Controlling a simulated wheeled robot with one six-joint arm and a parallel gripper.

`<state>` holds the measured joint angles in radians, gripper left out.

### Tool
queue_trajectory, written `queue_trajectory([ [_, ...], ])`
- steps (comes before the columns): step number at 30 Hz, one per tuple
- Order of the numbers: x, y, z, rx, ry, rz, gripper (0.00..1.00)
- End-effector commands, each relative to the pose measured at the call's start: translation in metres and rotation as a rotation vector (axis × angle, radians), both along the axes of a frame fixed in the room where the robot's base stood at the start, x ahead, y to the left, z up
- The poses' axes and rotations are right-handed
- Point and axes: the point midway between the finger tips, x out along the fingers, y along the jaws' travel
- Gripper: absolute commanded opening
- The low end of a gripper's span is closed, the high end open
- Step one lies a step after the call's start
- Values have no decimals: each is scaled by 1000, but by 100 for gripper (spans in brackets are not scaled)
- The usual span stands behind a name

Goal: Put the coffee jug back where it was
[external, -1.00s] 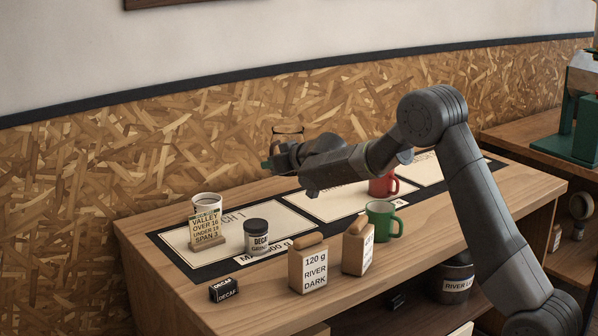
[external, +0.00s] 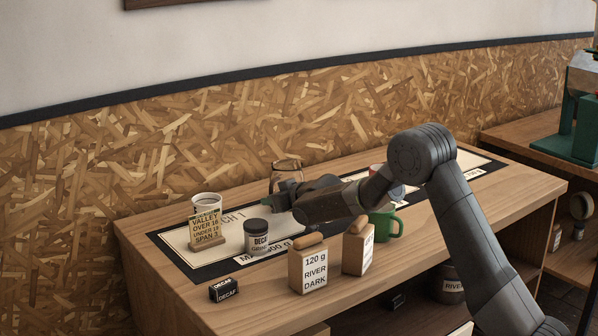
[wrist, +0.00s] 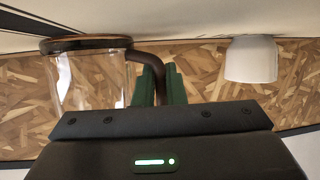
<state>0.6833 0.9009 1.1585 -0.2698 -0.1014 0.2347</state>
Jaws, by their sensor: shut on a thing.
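The coffee jug (external: 287,172) is clear glass with a brown band and a dark handle. In the external view it is low near the back of the counter, by the middle of the long dark mat (external: 190,271). In the wrist view, which is upside down, the jug (wrist: 88,80) is at left and looks upright. My gripper (external: 270,202) is shut on its handle; the green fingers (wrist: 160,85) show on the handle in the wrist view. My arm hides the jug's lower part in the external view, so I cannot tell whether it touches the counter.
A white cup (external: 206,202) stands left of the jug behind a sign (external: 206,230). It also shows in the wrist view (wrist: 251,60).

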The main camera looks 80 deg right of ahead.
Motion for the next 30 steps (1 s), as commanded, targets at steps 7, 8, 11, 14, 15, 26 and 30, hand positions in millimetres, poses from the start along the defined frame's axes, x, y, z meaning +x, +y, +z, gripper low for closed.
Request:
queue_trajectory([
  [7, 0, 0, -2, -2, -1, 0, 0],
  [8, 0, 0, -3, 0, 0, 0, 12],
  [11, 0, 0, -2, 0, 0, 0, 32],
  [14, 0, 0, -2, 0, 0, 0, 32],
  [15, 0, 0, -2, 0, 0, 0, 32],
  [26, -14, 11, 9, -1, -1, 0, 32],
  [30, -30, 23, 17, 0, 0, -1, 32],
])
